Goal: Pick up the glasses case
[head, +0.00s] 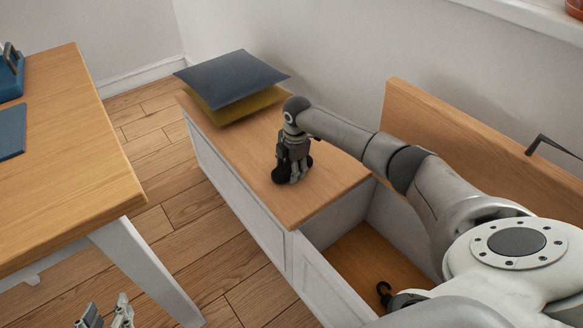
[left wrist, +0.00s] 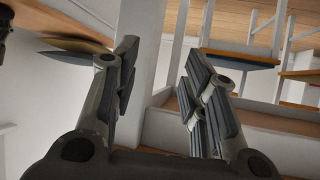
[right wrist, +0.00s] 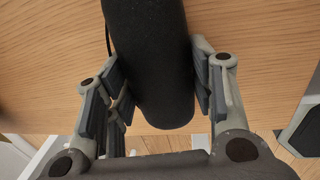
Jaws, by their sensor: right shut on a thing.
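The glasses case is a black, rounded, elongated thing that fills the middle of the right wrist view (right wrist: 150,60). In the head view its dark end (head: 281,173) shows at my right gripper (head: 293,168), over the wooden bench top (head: 240,150). My right gripper is shut on the case, with a finger on each side of it (right wrist: 163,80). I cannot tell whether the case touches the bench. My left gripper (head: 106,315) is at the bottom left of the head view, low beside the table. In the left wrist view (left wrist: 160,75) its fingers are apart with nothing between them.
A blue cushion (head: 230,75) lies over a yellow one (head: 240,103) at the bench's far end. The bench's near compartment (head: 365,255) is open, its wooden lid (head: 470,145) raised against the wall. A wooden table (head: 75,150) stands at left. Floor (head: 200,240) between is clear.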

